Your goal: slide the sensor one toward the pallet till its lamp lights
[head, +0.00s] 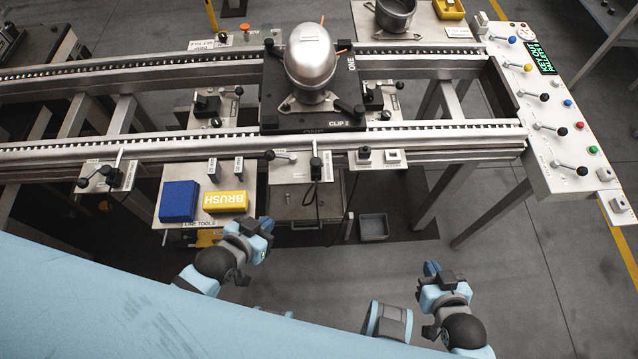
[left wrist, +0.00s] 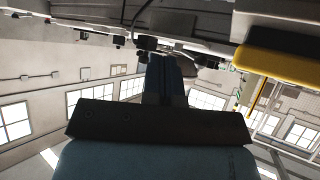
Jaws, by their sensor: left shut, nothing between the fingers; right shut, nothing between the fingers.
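My right gripper (head: 431,268) is shut and empty over the floor.
A lever (head: 281,155) stands left of the black device. A grey bin (head: 374,228) is on the floor. A control panel (head: 548,110) is at right.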

